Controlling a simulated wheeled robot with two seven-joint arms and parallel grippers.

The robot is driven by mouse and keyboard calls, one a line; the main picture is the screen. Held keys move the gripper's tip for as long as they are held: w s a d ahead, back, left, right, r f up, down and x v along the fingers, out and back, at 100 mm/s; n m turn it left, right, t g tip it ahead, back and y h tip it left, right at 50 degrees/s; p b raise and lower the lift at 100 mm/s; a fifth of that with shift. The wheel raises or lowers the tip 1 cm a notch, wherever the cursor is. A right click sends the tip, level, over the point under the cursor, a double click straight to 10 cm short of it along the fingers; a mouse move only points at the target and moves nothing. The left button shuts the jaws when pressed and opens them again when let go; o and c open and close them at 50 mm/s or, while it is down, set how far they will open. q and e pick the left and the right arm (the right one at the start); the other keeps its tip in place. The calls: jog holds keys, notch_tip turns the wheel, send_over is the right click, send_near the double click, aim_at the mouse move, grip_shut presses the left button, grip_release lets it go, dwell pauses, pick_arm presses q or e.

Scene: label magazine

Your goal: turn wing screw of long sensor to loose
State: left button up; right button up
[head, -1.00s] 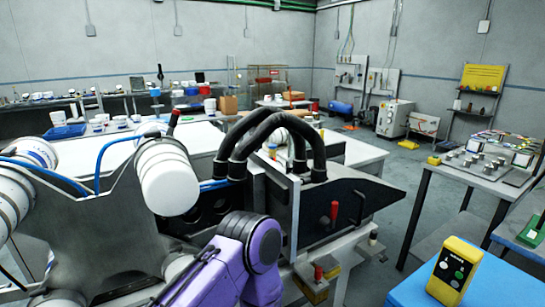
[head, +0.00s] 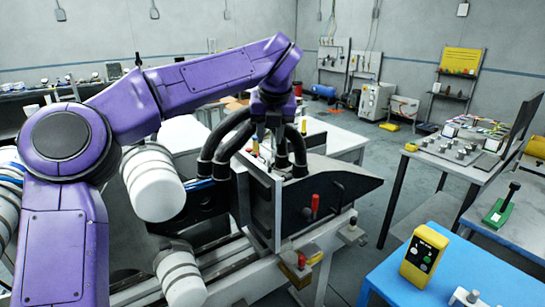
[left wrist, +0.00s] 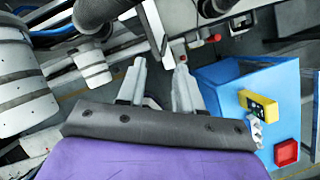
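My left gripper (head: 268,145) points down beside the black hoses, above the upright metal plate of the machine. In the left wrist view its two grey fingers (left wrist: 160,68) are spread apart with nothing between them. I cannot make out the long sensor or its wing screw for certain. A small red-topped part (head: 301,262) sits on a brass-coloured block low at the machine's front, and a small pale knob (head: 352,224) stands to its right; both are apart from the gripper. My right gripper is not in view.
Thick black hoses (head: 225,140) arch close around the gripper. A red handle (head: 315,204) stands on the dark side panel. White rollers (head: 152,185) are at left. A blue table (head: 470,272) with a yellow button box (head: 424,256) is at right. Floor shows between the tables.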

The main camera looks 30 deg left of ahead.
aim_at(270, 164)
pick_arm(q)
jog(key=shift+h, duration=0.3)
jog(key=p+x, duration=0.2)
jog(key=x, duration=0.6)
jog(key=shift+w+f, duration=0.2)
jog(key=shift+f, duration=0.1)
jog(key=shift+a+f+p, duration=0.15)
jog(key=shift+f+p, duration=0.15)
jog(key=shift+f, duration=0.15)
jog(key=shift+w, duration=0.15)
